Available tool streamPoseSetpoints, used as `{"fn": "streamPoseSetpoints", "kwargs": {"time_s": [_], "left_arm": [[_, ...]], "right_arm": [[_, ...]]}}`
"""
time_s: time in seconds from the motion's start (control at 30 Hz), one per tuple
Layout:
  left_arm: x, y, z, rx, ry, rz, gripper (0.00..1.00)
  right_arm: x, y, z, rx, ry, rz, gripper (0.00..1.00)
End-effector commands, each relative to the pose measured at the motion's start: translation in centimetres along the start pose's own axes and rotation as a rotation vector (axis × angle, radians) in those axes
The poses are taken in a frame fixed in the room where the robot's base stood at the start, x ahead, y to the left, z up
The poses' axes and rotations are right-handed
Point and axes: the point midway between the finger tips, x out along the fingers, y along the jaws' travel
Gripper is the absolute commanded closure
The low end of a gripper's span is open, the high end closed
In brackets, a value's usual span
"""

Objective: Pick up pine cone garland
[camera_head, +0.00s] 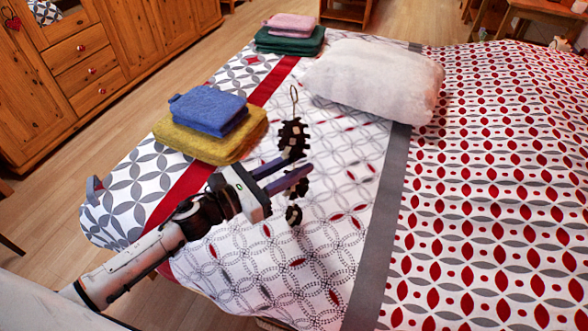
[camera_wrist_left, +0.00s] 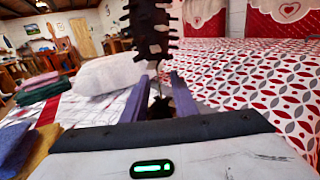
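The pine cone garland (camera_head: 293,138) is dark brown, with a thin loop at its top and several cones strung one below another. It is upright above the patterned bed, with no other support in view. My left gripper (camera_head: 298,166) comes in from the left, with its two purple-grey fingers on either side of the garland's middle, shut on it. In the left wrist view the upper cone (camera_wrist_left: 150,27) rises above the fingers (camera_wrist_left: 159,78), and a darker part shows between and below them. The fingers hide part of the garland. My right gripper is not in view.
The bed (camera_head: 350,225) fills the middle and right. Folded blue (camera_head: 208,108) and yellow (camera_head: 225,140) towels lie behind my left gripper. Green and pink towels (camera_head: 290,38) and a white pillow (camera_head: 375,80) lie farther back. A wooden cabinet (camera_head: 80,75) stands at the left.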

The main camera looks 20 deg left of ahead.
Motion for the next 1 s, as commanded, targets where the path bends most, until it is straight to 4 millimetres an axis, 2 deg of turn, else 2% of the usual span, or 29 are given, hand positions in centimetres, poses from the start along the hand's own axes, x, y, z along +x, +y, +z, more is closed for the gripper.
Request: {"fn": "streamPoseSetpoints", "kwargs": {"time_s": [0.23,0.37,0.4,0.73,0.87,1.0], "left_arm": [[0.1,0.0,-0.1,0.000,0.001,0.001,0.76],[0.1,0.0,-0.1,0.000,0.001,0.001,0.98],[0.1,0.0,-0.1,0.000,0.001,0.001,1.00],[0.1,0.0,0.2,0.001,0.000,0.000,1.00],[0.1,0.1,1.6,0.005,0.000,0.000,1.00],[0.1,0.1,4.5,0.007,-0.002,-0.002,1.00]], "right_arm": [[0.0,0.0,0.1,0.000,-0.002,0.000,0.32],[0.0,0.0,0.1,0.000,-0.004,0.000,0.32],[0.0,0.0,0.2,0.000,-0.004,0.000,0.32],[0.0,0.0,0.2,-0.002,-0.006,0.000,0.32],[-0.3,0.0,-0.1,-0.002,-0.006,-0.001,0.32],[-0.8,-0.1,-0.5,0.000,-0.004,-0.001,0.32]]}}
